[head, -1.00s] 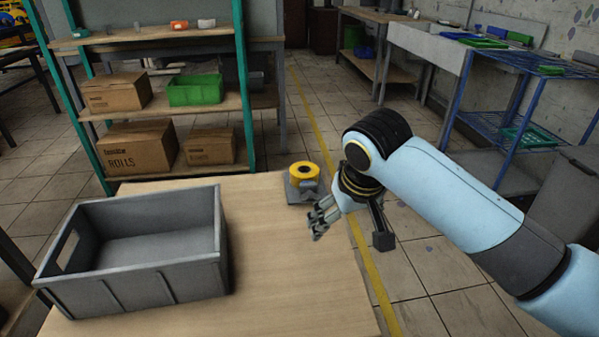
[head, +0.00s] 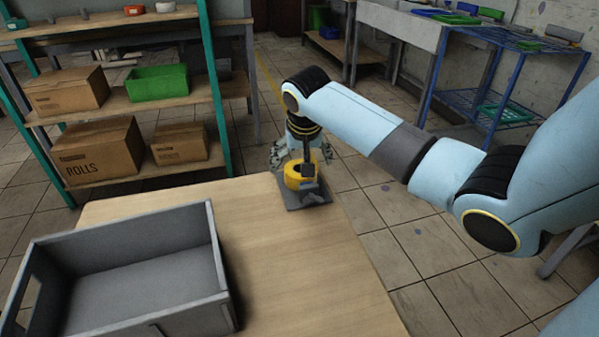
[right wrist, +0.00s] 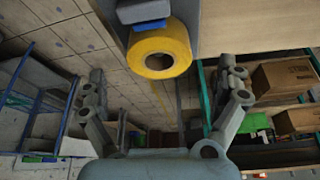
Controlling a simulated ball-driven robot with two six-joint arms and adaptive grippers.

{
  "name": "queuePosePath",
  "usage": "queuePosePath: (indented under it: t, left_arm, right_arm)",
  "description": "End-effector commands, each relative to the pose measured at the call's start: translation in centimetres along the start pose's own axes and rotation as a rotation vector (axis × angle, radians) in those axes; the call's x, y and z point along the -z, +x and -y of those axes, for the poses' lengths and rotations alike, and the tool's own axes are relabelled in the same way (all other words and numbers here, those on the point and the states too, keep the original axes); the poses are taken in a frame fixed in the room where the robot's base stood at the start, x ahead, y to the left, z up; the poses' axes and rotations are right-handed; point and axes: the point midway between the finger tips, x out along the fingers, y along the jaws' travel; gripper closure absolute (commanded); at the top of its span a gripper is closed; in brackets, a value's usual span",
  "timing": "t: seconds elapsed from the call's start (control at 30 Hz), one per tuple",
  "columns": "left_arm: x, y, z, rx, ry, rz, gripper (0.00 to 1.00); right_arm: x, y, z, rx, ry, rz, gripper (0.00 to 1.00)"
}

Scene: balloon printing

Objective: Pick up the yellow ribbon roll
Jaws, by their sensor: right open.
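The yellow ribbon roll (head: 293,182) sits on a small grey holder (head: 312,201) at the far right corner of the wooden table. My right gripper (head: 301,155) is at the roll, on its far side in the head view, with its fingers spread wide; part of my wrist covers some of the roll. In the right wrist view the roll (right wrist: 160,48) shows its round face and dark core, ahead of and between the open fingers (right wrist: 160,82). No contact between fingers and roll shows. My left gripper is not in view.
A grey open crate (head: 226,300) stands at the table's left. The table top (head: 290,270) is bare between crate and holder. A shelf (head: 190,100) with cardboard boxes and a green bin (head: 158,84) stands behind the table. A blue rack (head: 490,75) stands at the back right.

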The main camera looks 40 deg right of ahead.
Motion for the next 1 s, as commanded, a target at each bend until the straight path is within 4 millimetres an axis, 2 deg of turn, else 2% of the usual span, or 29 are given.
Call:
queuePosePath:
  t: [0.1,0.23,0.37,0.57,0.73,1.0]
  left_arm:
    - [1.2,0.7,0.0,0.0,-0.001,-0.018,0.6]
    - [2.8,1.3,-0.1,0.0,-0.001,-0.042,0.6]
    - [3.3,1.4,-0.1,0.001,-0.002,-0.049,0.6]
    - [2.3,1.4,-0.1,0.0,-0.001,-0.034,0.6]
    - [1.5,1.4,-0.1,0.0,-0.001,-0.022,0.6]
    - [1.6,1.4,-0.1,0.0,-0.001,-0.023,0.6]
  right_arm:
    - [-0.4,2.1,-0.1,-0.002,0.001,0.004,0.0]
    - [-0.4,4.0,0.0,-0.001,-0.001,0.002,0.0]
    - [-0.4,4.7,0.0,0.0,-0.002,0.001,0.0]
    - [-0.3,4.6,0.0,0.0,-0.002,0.0,0.01]
    - [-0.4,4.6,0.0,0.0,-0.002,0.001,0.24]
    - [-0.4,4.6,0.0,0.0,-0.002,0.001,0.58]
